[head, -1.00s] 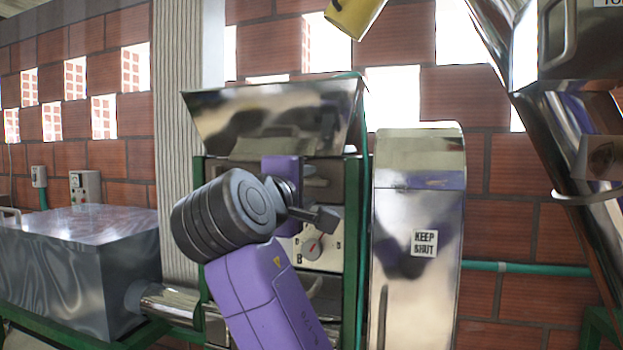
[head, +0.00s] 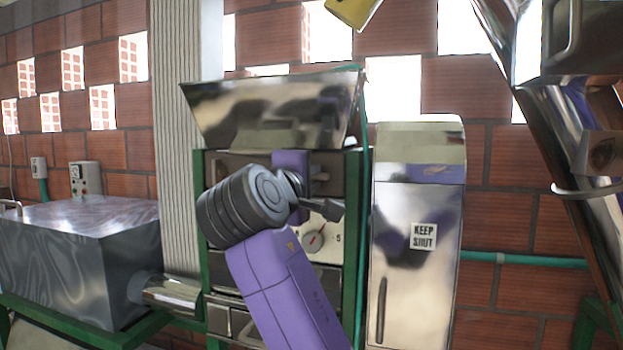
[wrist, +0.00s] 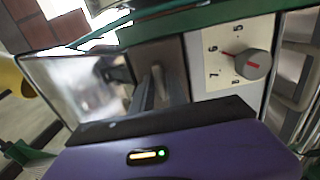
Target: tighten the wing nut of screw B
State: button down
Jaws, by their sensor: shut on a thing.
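My gripper (wrist: 160,92) is shut at the front of the pulper, its fingers around a small grey metal piece, which I take to be the wing nut (wrist: 157,76) of a screw. Its shape is mostly hidden between the fingers. In the head view my gripper (head: 318,176) is seen from behind, pointing right, above the dial, and my wrist covers most of the grip. The white dial plate (wrist: 222,75) has a round grey knob (wrist: 252,64) with a red mark. The dial also shows in the head view (head: 316,239), partly behind my arm.
A shiny hopper (head: 275,112) sits above the grip, with a green frame post (head: 352,200) just to the right. A metal cover marked "KEEP SHUT" (head: 415,280) stands farther right. A metal box (head: 85,255) is at the left.

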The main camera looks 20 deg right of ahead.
jog(key=shift+f+m, duration=0.1)
jog(key=shift+m, duration=0.2)
jog(key=shift+a+f+m+b, duration=0.1)
jog(key=shift+m+b, duration=1.95)
jog(key=shift+m, duration=2.2)
jog(key=shift+a+f+m+b, duration=0.1)
jog(key=shift+m+b, duration=1.95)
jog(key=shift+m, duration=2.2)
jog(key=c, duration=1.3)
grip_release()
jog(key=shift+r, duration=0.15)
